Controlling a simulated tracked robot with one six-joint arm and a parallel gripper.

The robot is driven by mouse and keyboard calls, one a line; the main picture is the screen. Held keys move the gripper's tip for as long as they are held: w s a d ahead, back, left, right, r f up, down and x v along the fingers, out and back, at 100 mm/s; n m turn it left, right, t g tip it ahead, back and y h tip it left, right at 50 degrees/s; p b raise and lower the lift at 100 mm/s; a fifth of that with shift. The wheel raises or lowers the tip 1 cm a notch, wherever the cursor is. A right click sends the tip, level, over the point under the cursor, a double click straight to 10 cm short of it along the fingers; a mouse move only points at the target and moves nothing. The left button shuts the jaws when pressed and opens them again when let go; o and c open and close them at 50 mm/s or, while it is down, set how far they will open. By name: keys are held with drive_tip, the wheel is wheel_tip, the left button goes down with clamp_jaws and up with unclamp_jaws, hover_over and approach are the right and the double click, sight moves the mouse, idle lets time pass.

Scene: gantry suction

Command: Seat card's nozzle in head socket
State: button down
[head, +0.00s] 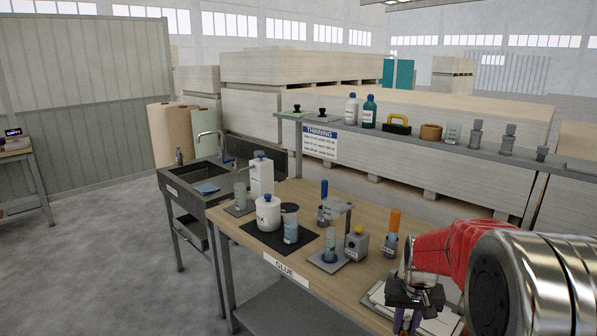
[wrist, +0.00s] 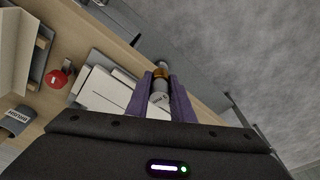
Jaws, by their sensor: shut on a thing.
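My gripper (head: 407,320) is low over the front right of the bench in the head view, its purple fingers pointing down. In the wrist view my gripper (wrist: 162,84) is shut on a small grey nozzle (wrist: 159,97) with a brass band and a pale printed label. The nozzle sits between the two purple fingers. White card-like sheets (wrist: 108,92) lie on the bench beside the fingers; a white sheet also shows near my gripper in the head view (head: 440,324). I cannot make out the head socket in either view.
The wooden bench (head: 262,247) holds jars, a white tub (head: 268,212) and an orange-capped bottle (head: 393,230) near my arm. A shelf (head: 420,139) runs behind. In the wrist view a red round part (wrist: 57,79) and a labelled dark container (wrist: 17,120) are left.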

drive_tip(key=w+a+f+n, duration=0.1)
drive_tip(key=a+n, duration=0.1)
drive_tip(key=a, duration=1)
drive_tip(key=shift+f+n, duration=0.3)
drive_tip(key=shift+f, duration=0.05)
drive_tip(key=shift+w+r, duration=0.1)
drive_tip(key=shift+w, duration=0.05)
drive_tip(key=w+r+m, duration=0.1)
drive_tip(key=w+r, duration=0.2)
drive_tip(key=r, duration=0.5)
drive_tip(key=w+r+m, duration=0.2)
drive_tip(key=w+r, duration=0.2)
drive_tip(key=r, duration=0.4)
drive_tip(key=shift+w, duration=0.2)
